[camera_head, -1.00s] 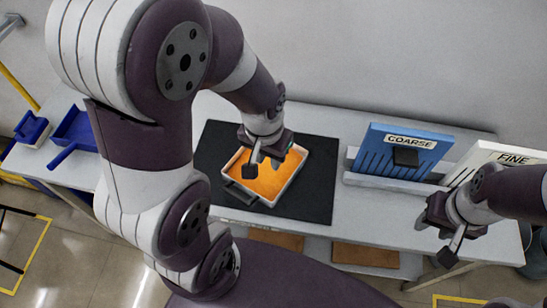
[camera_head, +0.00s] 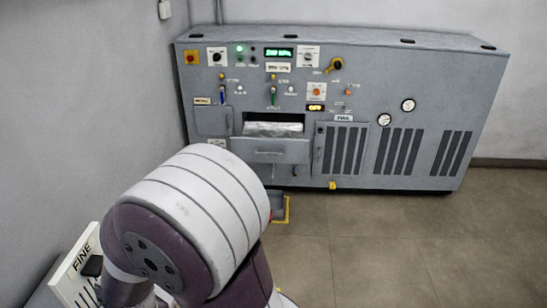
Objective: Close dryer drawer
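The grey dryer (camera_head: 360,110) stands against the back wall, with dials, switches and a green lit display on its upper front. Its drawer (camera_head: 270,150) is pulled out at the lower left of the front, and a pale, shiny content shows inside the opening above the drawer front. One of my arms fills the lower left and middle of the view, well short of the dryer. Neither gripper's fingers show in this view.
A small yellow-edged item (camera_head: 282,210) is on the floor below the drawer. The tiled floor (camera_head: 400,240) to the right is clear.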

